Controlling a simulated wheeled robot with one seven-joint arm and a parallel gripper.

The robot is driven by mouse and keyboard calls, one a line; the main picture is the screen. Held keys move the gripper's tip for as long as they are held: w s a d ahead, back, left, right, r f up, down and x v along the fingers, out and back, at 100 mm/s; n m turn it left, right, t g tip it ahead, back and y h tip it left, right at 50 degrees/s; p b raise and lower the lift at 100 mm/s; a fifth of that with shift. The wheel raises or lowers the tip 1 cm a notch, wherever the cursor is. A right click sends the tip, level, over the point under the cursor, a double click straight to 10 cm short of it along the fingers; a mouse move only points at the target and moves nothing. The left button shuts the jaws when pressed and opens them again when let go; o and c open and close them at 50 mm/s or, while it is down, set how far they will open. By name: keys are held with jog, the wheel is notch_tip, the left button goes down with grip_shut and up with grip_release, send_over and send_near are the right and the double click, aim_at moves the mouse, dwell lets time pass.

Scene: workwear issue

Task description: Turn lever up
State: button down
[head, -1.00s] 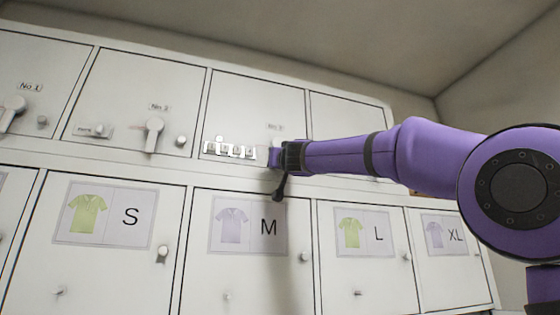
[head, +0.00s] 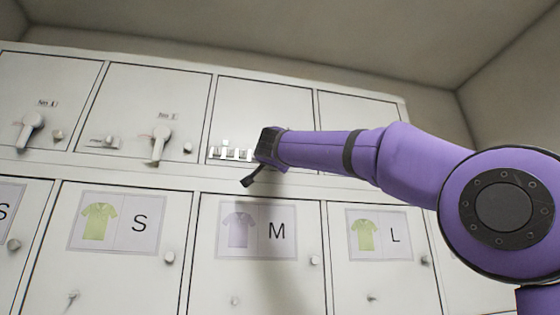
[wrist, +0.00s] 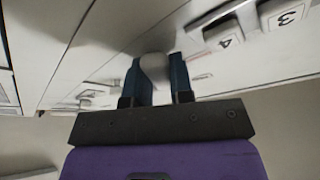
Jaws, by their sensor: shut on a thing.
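My gripper (head: 256,172) is at the third upper door from the left, just right of a row of small white tabs (head: 232,153). Similar grey levers hang downward on the first (head: 30,128) and second (head: 160,143) upper doors.
Lower doors carry shirt signs S (head: 118,220), M (head: 257,230) and L (head: 380,234), each with a round knob. Small knobs (head: 188,148) also stand out from the upper doors. Open space lies in front of the lockers.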

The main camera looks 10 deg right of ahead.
jog(key=shift+a+r+m, duration=0.15)
jog(key=shift+m, duration=0.55)
jog(key=c, duration=1)
grip_release()
